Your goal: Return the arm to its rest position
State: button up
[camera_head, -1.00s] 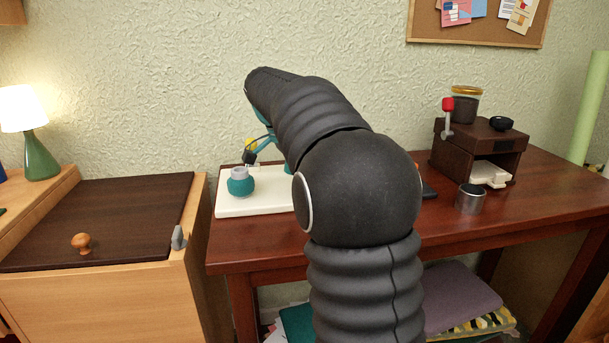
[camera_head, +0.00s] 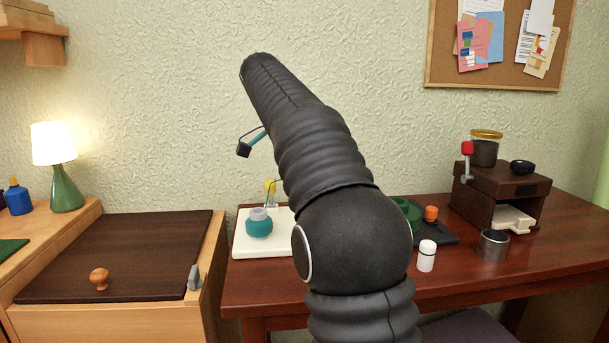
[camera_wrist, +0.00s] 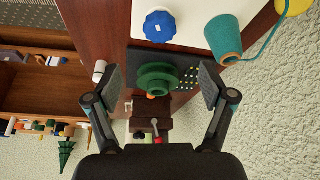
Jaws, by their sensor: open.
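My dark arm rises from the bottom of the head view and bends up and left above the table. Only part of my gripper (camera_head: 246,146) shows there, in front of the wall; the rest is hidden behind the arm. In the wrist view my gripper (camera_wrist: 161,86) has its two fingers wide apart with nothing held between them. A green round object (camera_wrist: 158,78) lies beyond the fingers on a dark dotted mat (camera_wrist: 188,76), apart from them.
A wooden cabinet (camera_head: 120,250) stands left.

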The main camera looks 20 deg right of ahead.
dwell(0.5)
jog(key=s+a+f+n+t+y, duration=0.1)
jog(key=s+a+f+n, duration=0.3)
jog(key=s, duration=0.5)
jog(key=s+a+f+n+t+y, duration=0.2)
jog(key=s+a+f+n+t, duration=0.1)
jog(key=s+f+n, duration=0.5)
jog(key=s+a+f+n+t+y, duration=0.1)
jog(key=s+a+f+n, duration=0.3)
jog(key=s+f, duration=0.5)
jog(key=shift+s+a+f+n+t, duration=0.2)
jog(key=shift+s+a+n+t, duration=0.2)
jog(key=shift+s+n, duration=0.8)
